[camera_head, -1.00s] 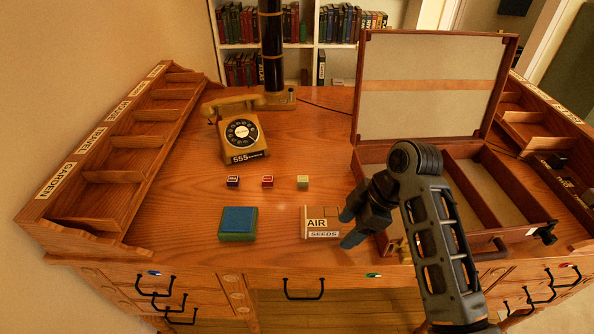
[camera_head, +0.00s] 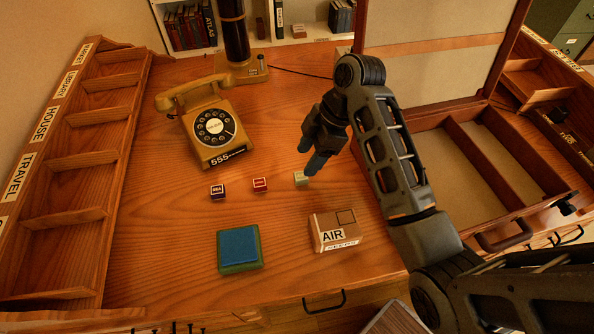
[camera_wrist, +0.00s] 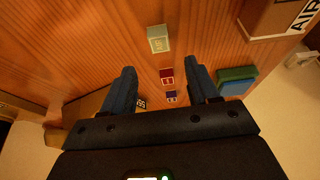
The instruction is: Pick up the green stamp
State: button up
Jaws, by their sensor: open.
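The green stamp (camera_head: 300,178) is a small pale green block standing on the desk, at the right end of a row of three stamps. It also shows in the wrist view (camera_wrist: 158,39), beyond the fingertips and apart from them. My gripper (camera_head: 309,157) is open and empty, close above the green stamp in the head view and partly overlapping it. In the wrist view the red stamp (camera_wrist: 167,76) and the blue stamp (camera_wrist: 171,97) appear between my fingers. The red stamp (camera_head: 260,185) and blue stamp (camera_head: 217,192) stand to the left in the head view.
A blue-topped ink pad (camera_head: 240,245) and a box marked AIR (camera_head: 335,231) lie nearer the front edge. A rotary phone (camera_head: 212,128) stands behind the stamps. An open case (camera_head: 432,143) is at right, and a labelled divided rack (camera_head: 75,190) is at left.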

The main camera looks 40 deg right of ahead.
aim_at(299, 176)
jog(key=shift+s+d+p+x, duration=0.15)
jog(key=shift+p+x, duration=0.1)
jog(key=shift+x, duration=1.3)
jog(key=shift+s+d+p+x, duration=0.15)
jog(key=shift+p+x, duration=0.05)
jog(key=shift+x, duration=1.4)
jog(key=shift+f, duration=0.15)
jog(key=shift+c, duration=0.4)
grip_shut()
